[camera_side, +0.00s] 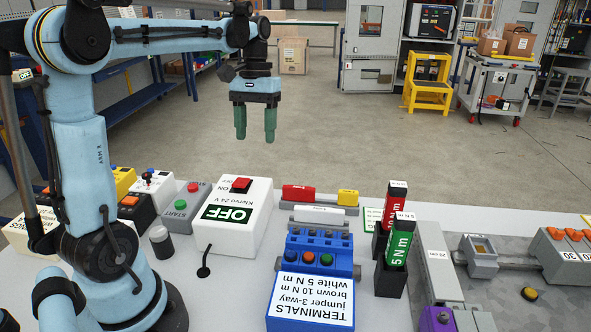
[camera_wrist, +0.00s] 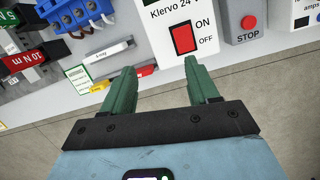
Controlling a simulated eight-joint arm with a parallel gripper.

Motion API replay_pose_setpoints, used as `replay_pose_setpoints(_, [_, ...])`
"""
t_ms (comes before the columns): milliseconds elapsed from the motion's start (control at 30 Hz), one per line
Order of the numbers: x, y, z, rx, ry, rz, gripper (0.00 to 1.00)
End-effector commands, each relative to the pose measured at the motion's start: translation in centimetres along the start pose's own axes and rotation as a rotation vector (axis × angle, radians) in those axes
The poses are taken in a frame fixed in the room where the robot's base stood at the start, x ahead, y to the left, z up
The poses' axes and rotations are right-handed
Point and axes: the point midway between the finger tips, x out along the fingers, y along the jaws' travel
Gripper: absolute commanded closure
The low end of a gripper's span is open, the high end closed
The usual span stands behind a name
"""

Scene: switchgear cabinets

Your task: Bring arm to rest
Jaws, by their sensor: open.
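My gripper (camera_side: 255,123) has two green fingers and hangs pointing down in the side view, in the air beyond the far edge of the table. The fingers are apart with nothing between them. In the wrist view my gripper (camera_wrist: 163,82) also shows open and empty. My light blue arm reaches up from the left and across to it. The gripper touches nothing in either view.
The white table (camera_side: 375,312) carries a white switch box (camera_side: 232,222) with a red switch, a blue terminals block (camera_side: 312,295), red and green torque tools (camera_side: 400,240) in black holders, and a grey rail (camera_side: 435,262). Open floor (camera_side: 340,120) lies beyond.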

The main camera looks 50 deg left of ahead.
Motion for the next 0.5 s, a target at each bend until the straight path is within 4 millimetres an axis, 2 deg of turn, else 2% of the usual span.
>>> replay_pose_setpoints(33, [0.4, 1.1, 1.0, 0.046, 0.051, -0.003, 0.4])
replay_pose_setpoints(200, [1.9, 3.8, 3.4, 0.186, 0.229, -0.001, 0.4])
replay_pose_setpoints(500, [5.5, 7.5, 7.7, 0.437, 0.536, 0.036, 0.4])
